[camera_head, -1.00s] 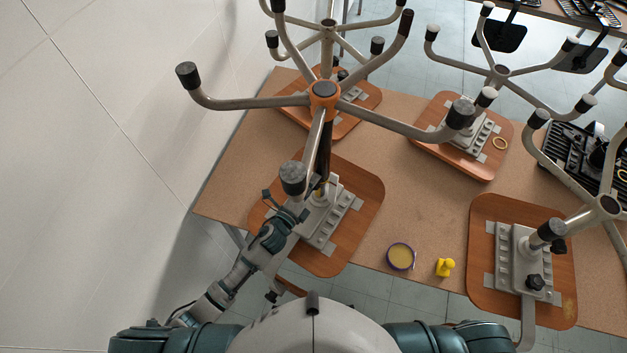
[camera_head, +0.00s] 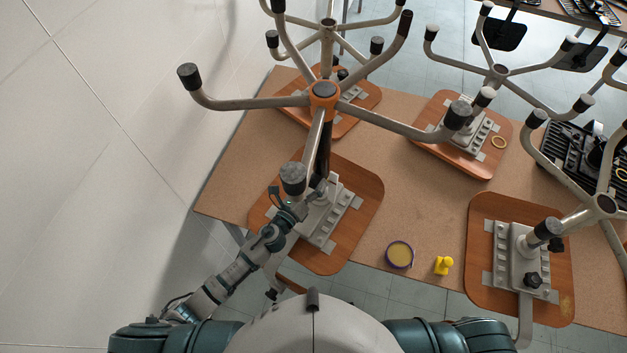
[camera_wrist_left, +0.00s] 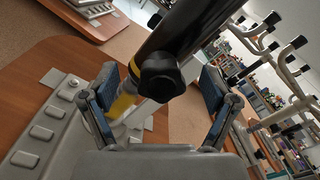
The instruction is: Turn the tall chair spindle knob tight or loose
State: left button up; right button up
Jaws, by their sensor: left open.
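The tall chair (camera_head: 324,95) stands upside down, its wooden seat (camera_head: 365,185) on the table and its legs spread in the air. Its dark spindle rises from a grey mount plate (camera_head: 325,220). In the left wrist view the black lobed spindle knob (camera_wrist_left: 161,75) sits on the side of the spindle (camera_wrist_left: 195,25), above a yellow section. My left gripper (camera_wrist_left: 158,95) is open, its two blue-padded fingers on either side of the knob, apart from it. In the head view the left gripper (camera_head: 303,207) is beside the spindle, partly under a leg end. My right gripper does not show.
More upturned chairs stand on the table (camera_head: 420,210), one at the right with its own black knob (camera_head: 532,280). A round purple-rimmed tin (camera_head: 399,254) and a yellow object (camera_head: 443,265) lie near the front edge. A white wall is at left.

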aim_at(310, 185)
pick_arm(q)
jog(key=shift+v, duration=2.95)
jog(key=shift+r, duration=0.1)
